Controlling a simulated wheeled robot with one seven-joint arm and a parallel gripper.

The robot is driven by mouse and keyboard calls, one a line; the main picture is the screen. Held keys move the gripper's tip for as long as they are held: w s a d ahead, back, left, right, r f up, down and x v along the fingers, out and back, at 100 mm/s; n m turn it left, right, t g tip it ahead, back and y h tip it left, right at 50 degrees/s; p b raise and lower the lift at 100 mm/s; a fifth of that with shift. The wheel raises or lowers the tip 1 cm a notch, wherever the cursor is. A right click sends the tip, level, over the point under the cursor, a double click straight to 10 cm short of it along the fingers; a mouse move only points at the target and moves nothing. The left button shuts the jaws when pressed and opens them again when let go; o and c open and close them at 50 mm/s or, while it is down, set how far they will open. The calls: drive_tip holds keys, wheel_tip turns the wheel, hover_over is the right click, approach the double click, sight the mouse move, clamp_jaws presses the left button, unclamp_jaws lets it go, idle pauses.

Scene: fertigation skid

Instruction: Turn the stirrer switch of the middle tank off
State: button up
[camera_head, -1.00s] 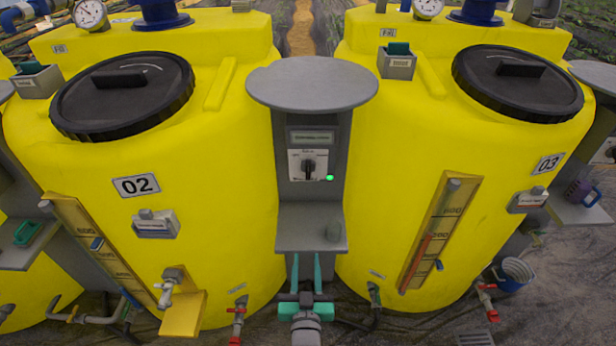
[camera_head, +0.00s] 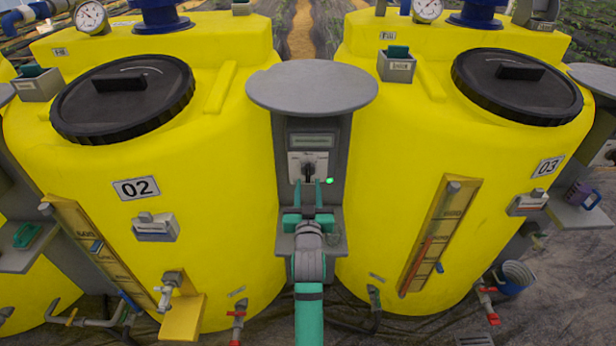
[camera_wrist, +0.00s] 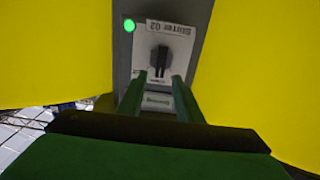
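The stirrer switch (camera_head: 308,172) is a black rotary knob on a white plate, on a grey post between tanks 02 and 03. In the wrist view its plate (camera_wrist: 184,34) reads "Stirrer 02", upside down, and the knob (camera_wrist: 160,58) stands about in line with the post. A green lamp (camera_head: 330,181) beside it is lit; it also shows in the wrist view (camera_wrist: 129,25). My gripper (camera_head: 308,186) is in front of the switch, just below the knob. Its two fingers (camera_wrist: 157,86) are apart with nothing between them, pointing at the knob. I cannot tell whether they touch the plate.
The yellow tank 02 (camera_head: 215,190) is at left and yellow tank 03 (camera_head: 390,180) at right, close to the post. A round grey cover (camera_head: 312,87) overhangs the switch. A small grey shelf (camera_head: 332,240) juts out below, beside my gripper.

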sight(308, 173)
drive_tip(key=w, duration=0.5)
drive_tip(key=shift+w, duration=0.15)
drive_tip(key=shift+c, duration=0.3)
clamp_jaws()
